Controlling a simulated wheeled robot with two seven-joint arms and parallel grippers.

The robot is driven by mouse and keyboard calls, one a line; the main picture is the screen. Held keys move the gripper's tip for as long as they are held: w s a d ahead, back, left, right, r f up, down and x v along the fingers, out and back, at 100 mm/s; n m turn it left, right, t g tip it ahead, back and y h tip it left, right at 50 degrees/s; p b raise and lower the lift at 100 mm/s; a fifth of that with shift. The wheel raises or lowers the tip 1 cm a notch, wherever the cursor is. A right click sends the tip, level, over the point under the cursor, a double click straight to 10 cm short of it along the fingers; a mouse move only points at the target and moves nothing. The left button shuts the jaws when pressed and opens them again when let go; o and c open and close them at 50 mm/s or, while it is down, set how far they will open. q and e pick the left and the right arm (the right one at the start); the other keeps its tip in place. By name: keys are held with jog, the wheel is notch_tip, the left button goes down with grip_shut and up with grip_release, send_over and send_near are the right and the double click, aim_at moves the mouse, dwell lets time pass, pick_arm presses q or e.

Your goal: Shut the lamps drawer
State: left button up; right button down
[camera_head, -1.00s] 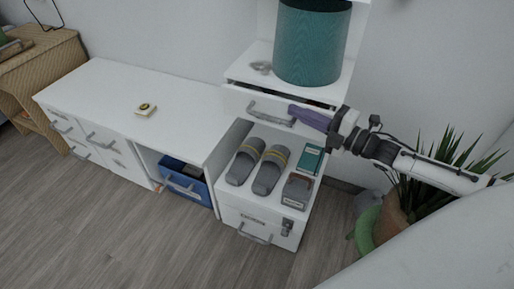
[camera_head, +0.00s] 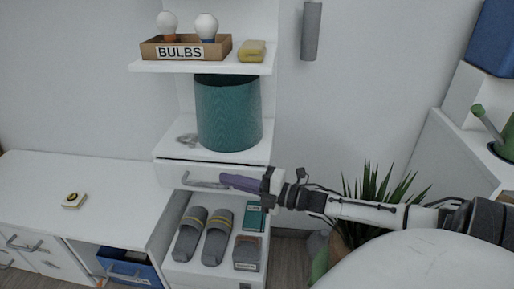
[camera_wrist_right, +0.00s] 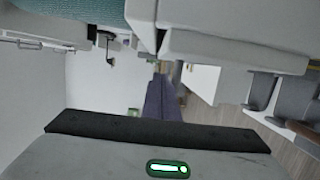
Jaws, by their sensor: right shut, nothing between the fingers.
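A white drawer (camera_head: 175,174) with a grey bar handle (camera_head: 204,181) sits under the shelf with the teal bin; no lamps label is readable on it. A thin dark line shows along its top edge, and I cannot tell whether it is fully shut. My right gripper (camera_head: 225,180) has purple fingers, closed together and empty, at the right end of the handle by the drawer front. I cannot tell whether they touch it. The fingers also show in the wrist view (camera_wrist_right: 162,100). My left gripper is out of view.
The teal bin (camera_head: 228,115) stands above the drawer, with a BULBS box (camera_head: 187,49) higher up. Grey slippers (camera_head: 217,237) and small boxes lie on the shelf below. A plant (camera_head: 378,195) stands behind my right arm. A low white cabinet (camera_head: 110,180) is at left.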

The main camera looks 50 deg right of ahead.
pick_arm(q)
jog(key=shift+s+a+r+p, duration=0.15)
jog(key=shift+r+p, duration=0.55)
jog(key=shift+p, duration=0.45)
pick_arm(e)
jog(key=a+v, duration=0.1)
jog(key=v, duration=0.9)
jog(key=shift+s+a, duration=0.2)
jog(key=shift+s, duration=0.35)
jog(key=shift+f, duration=0.1)
